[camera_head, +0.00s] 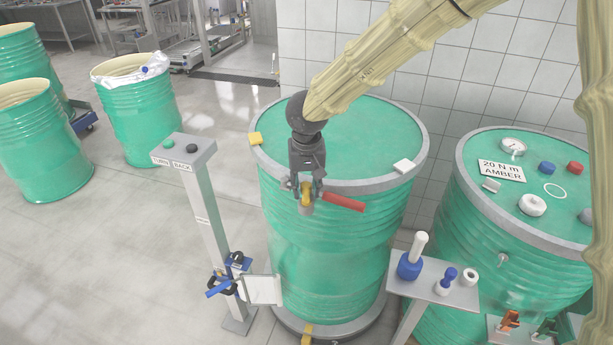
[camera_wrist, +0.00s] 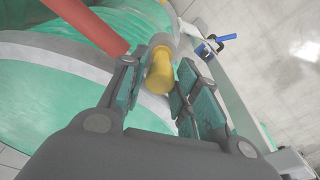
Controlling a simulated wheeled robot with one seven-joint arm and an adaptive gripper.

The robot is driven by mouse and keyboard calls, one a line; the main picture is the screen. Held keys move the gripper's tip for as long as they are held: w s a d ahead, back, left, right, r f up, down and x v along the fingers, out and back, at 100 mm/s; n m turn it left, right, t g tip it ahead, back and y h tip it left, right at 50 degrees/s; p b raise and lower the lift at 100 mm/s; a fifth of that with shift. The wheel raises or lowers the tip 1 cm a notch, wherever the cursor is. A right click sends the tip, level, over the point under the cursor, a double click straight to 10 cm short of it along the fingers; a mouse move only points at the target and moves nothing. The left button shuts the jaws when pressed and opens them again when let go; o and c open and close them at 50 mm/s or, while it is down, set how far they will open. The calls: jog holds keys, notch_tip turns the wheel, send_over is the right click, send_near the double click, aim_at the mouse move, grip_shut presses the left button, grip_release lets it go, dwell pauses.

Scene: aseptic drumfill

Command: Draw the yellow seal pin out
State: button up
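The yellow seal pin (camera_head: 305,197) is at the front rim of the middle green drum (camera_head: 325,245), beside a red lever (camera_head: 343,203). In the wrist view the yellow pin (camera_wrist: 160,72) sits between my two fingers, its round end facing the camera. My gripper (camera_head: 306,188) is at the rim with its fingers either side of the pin. The wrist view shows a gap on the right finger's side, so the fingers look open around it. I cannot tell whether the left finger touches it. The pin's far end is hidden.
A post with buttons (camera_head: 184,150) stands left of the drum. A small shelf (camera_head: 432,285) with a blue and white bottle is to the right. Another green drum (camera_head: 490,235) with loose parts on its lid is further right.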

jog(key=shift+w+f, duration=0.15)
jog(key=shift+f, duration=0.1)
jog(key=shift+r, duration=0.1)
grip_shut()
jog(key=shift+r+p, duration=0.6)
jog(key=shift+p, duration=0.5)
dwell(0.9)
jog(key=shift+r+p, duration=2.7)
jog(key=shift+p, duration=0.45)
jog(key=shift+r, duration=0.1)
